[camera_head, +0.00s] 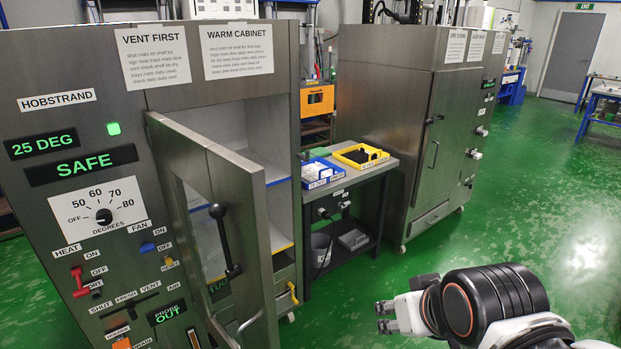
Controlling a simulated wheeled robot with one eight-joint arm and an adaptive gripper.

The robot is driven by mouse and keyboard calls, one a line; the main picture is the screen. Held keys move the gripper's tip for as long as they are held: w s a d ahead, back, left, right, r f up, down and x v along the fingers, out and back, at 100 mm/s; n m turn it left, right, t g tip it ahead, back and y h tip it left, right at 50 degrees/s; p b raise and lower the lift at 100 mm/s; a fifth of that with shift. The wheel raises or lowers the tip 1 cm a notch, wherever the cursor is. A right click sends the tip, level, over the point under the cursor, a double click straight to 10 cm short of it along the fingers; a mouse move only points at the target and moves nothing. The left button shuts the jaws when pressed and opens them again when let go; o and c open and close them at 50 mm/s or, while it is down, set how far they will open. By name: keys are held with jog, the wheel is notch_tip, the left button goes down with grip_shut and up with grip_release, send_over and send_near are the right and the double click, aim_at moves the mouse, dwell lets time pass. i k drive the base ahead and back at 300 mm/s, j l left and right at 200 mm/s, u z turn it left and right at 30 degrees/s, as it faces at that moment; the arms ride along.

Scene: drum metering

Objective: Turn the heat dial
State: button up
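The heat dial (104,215) is a round black knob on a white plate marked OFF, 50, 60, 70, 80 and DEGREES. It sits on the steel control panel of the warm cabinet at the left. Its exact pointer direction is too small to tell. Above it, a display (42,144) reads 25 DEG and another display (82,165) reads SAFE. My gripper (386,317) is at the lower right, far from the dial, pointing left. Its two fingertips look apart, with nothing between them.
The cabinet door (222,240) stands open between my gripper and the panel. Below the dial are a red HEAT switch (79,283) and a blue FAN switch (147,247). A cart (375,167) holds blue and yellow trays. Green floor is clear at right.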

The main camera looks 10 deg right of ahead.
aim_at(104, 217)
jog(key=u, duration=1.4)
jog(key=i+j+z, duration=0.1)
jog(key=j+z, duration=0.3)
jog(key=j, duration=0.6)
